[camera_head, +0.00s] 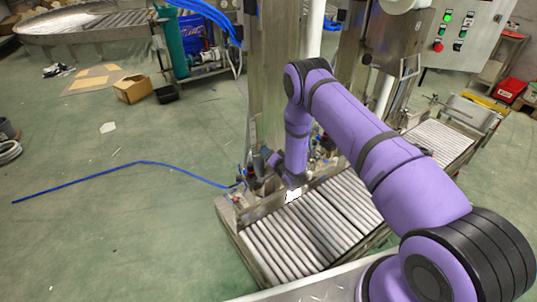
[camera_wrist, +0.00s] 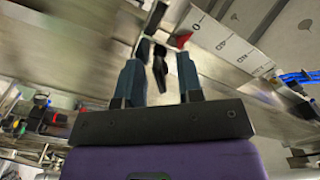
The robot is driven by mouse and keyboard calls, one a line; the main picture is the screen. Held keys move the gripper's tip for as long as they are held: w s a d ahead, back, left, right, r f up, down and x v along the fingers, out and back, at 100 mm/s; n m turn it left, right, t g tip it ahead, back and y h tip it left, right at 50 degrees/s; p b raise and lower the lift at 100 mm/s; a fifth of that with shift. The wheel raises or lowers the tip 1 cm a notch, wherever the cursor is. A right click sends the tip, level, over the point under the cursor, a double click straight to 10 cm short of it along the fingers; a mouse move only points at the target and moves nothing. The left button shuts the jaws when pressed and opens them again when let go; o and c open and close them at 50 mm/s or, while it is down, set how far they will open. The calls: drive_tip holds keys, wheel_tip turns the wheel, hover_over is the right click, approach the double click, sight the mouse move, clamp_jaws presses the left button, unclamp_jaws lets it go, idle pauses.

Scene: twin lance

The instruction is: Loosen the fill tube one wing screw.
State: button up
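My gripper (camera_wrist: 160,68) is open in the wrist view, with its two teal fingers apart. A black, wing-shaped part (camera_wrist: 159,66) shows between and just beyond the fingertips. It may be the fill tube one wing screw, but I cannot be sure, nor tell whether a finger touches it. Another dark part (camera_wrist: 145,48) lies just above the left fingertip. In the head view my gripper (camera_head: 264,161) is at the base of the steel column (camera_head: 271,80), small and partly hidden among fittings; the wing screw cannot be made out there.
In the wrist view a red part (camera_wrist: 181,40) and a white printed panel (camera_wrist: 235,42) are close beyond the right finger. In the head view a roller conveyor (camera_head: 310,230) lies below my arm. A blue hose (camera_head: 120,165) crosses the open green floor at left.

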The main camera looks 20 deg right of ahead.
drive_tip(key=c, duration=0.6)
drive_tip(key=shift+n, duration=2.2)
drive_tip(key=shift+n, duration=2.2)
drive_tip(key=n, duration=0.3)
drive_tip(key=shift+n, duration=0.3)
drive_tip(key=o, duration=0.6)
